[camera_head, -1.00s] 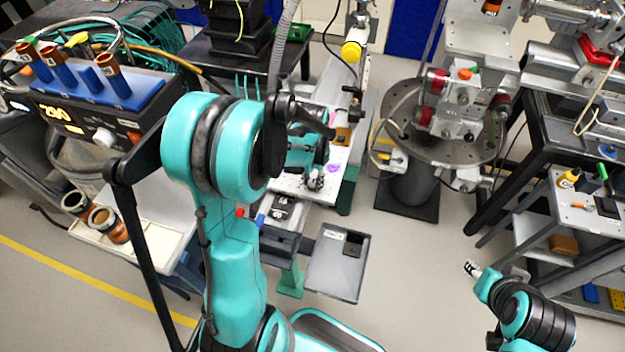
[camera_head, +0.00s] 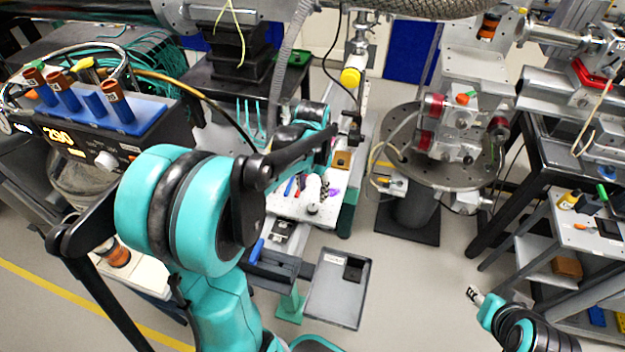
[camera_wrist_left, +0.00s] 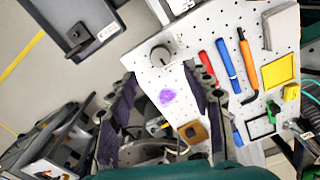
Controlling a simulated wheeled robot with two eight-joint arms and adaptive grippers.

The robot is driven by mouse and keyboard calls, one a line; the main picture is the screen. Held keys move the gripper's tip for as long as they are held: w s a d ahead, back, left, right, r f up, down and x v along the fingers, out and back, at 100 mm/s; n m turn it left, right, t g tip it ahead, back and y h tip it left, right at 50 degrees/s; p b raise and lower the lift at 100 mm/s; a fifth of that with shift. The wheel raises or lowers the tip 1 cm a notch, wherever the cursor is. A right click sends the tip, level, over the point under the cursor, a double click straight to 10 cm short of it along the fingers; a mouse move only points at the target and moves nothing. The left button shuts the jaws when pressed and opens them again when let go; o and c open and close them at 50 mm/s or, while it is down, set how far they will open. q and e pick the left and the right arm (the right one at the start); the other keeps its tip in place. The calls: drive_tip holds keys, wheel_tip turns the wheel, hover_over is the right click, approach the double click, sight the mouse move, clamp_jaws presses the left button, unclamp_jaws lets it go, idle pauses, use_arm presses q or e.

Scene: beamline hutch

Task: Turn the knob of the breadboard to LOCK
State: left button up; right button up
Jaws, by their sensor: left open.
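The white perforated breadboard (camera_wrist_left: 222,40) fills much of the left wrist view. Its dark round knob (camera_wrist_left: 160,55) stands near the board's edge; I cannot read any marking or tell its setting. My left gripper (camera_wrist_left: 162,82) is open and empty, its fingers spread either side of a purple patch (camera_wrist_left: 167,96), with the knob just beyond the fingertips; contact is not visible. In the head view the breadboard (camera_head: 283,209) is partly hidden by my left arm. My right gripper (camera_head: 474,294) is far off at lower right, too small to judge.
Red, blue and orange-handled tools (camera_wrist_left: 227,66) lie on the board beside the knob. A grey tray (camera_head: 325,306) with a black block is at the board's front. A round metal stage (camera_head: 400,160) stands to the right. Open floor lies between the tray and my right arm.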

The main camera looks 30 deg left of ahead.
use_arm(q)
wheel_tip(320, 180, up, 4)
drive_tip(key=shift+r, duration=0.15)
idle(0.5)
drive_tip(key=s+d+r+n+t, duration=0.1)
drive_tip(key=s+d+r+t, duration=0.1)
drive_tip(key=s+d+t, duration=0.5)
drive_tip(key=s+d, duration=0.4)
drive_tip(key=shift+r, duration=0.1)
idle(1.5)
